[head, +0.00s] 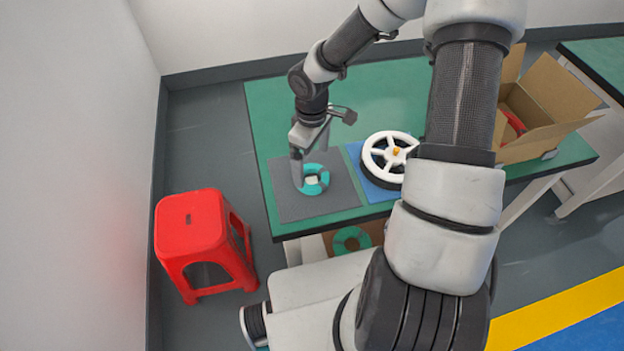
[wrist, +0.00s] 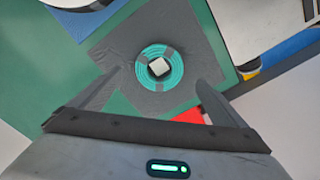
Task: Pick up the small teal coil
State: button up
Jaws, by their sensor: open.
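The small teal coil (head: 322,179) lies flat on a dark grey mat (head: 340,198) at the left end of the green table. In the wrist view the coil (wrist: 144,72) is a ring with grey bands and a pale square in its centre. My gripper (head: 303,168) is at the coil's left side in the head view. In the wrist view my gripper (wrist: 158,82) is open and empty, with one finger on each side of the coil and both apart from it. The height of the fingertips over the mat is hard to tell.
A white spoked reel (head: 366,160) sits on a blue mat (head: 379,194) to the right. An open cardboard box (head: 560,92) stands at the table's right end. Another teal coil (head: 351,239) shows below the table edge. A red stool (head: 190,222) stands on the floor at left.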

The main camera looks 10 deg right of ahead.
jog(key=shift+f+b, duration=0.45)
jog(key=shift+f, duration=2.35)
jog(key=c, duration=1.2)
jog(key=shift+o, duration=0.2)
